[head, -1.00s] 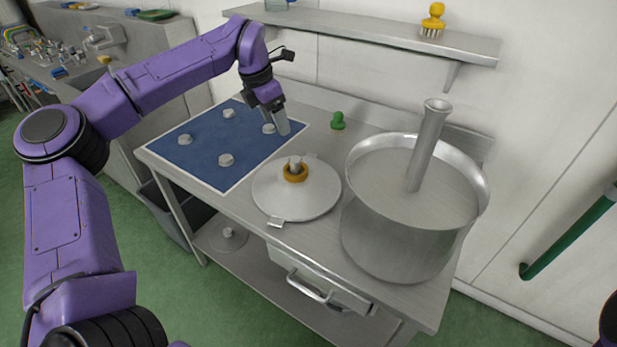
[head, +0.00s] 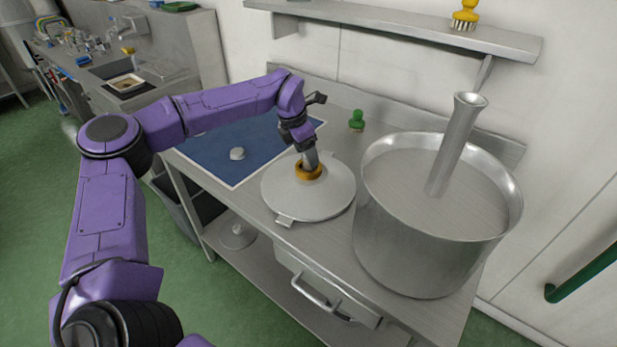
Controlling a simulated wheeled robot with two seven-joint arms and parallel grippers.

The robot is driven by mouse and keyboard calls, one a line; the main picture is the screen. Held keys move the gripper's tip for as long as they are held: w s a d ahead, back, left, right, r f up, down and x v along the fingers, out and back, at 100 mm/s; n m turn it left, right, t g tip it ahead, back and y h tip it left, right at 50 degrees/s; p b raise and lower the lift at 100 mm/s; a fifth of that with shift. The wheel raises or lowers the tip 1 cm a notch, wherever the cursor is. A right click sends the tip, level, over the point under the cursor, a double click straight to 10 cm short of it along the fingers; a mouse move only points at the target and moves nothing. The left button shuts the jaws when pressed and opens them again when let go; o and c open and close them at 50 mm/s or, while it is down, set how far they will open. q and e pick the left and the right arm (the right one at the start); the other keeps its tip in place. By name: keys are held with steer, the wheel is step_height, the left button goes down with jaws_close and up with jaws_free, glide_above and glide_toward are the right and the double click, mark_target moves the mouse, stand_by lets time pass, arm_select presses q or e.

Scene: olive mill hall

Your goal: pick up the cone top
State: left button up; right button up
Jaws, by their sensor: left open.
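A shallow, round grey metal lid (head: 322,207), which looks like the cone top, lies on the steel table. It has a small tab at its front edge and an orange ring (head: 306,176) around its middle. My left gripper (head: 310,165) points down right at the ring, its jaws open, from above and behind. The grey middle part inside the ring is mostly hidden by the fingers, and I cannot tell whether they touch it. The lid rests flat on the table. My right gripper is out of view.
A large steel pot (head: 425,240) with a flared tube (head: 455,145) stands close right of the lid. A green knob (head: 356,121) stands behind. A wall shelf (head: 400,22) hangs above.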

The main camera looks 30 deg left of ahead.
arm_select(q)
steer(key=shift+x, duration=0.95)
steer(key=shift+r, duration=0.1)
jaws_close()
stand_by(0.4)
steer(key=shift+w+r, duration=0.1)
